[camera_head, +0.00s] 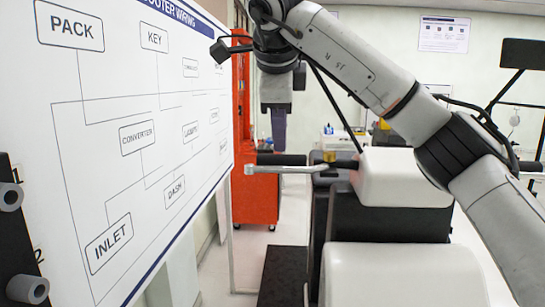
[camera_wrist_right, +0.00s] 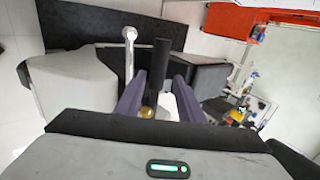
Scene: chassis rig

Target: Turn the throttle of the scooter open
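The scooter (camera_head: 400,270) stands at the right in the head view, with a white front housing (camera_head: 400,178). A black throttle grip (camera_head: 281,159) sticks out to the left from its handlebar, with a silver brake lever (camera_head: 285,169) beside it. My right gripper (camera_head: 279,150) points down just above the grip. In the right wrist view the open fingers (camera_wrist_right: 159,76) have the black grip (camera_wrist_right: 161,60) lined up in the gap between them. The silver lever (camera_wrist_right: 130,55) is left of the fingers. I cannot tell whether the fingers touch the grip. My left gripper is out of view.
A white wiring board (camera_head: 135,130) fills the left of the head view. A black panel with grey pegs (camera_head: 10,195) is at the left edge. A red cabinet (camera_head: 257,200) stands behind the grip. A dark mat (camera_head: 281,275) lies on the floor.

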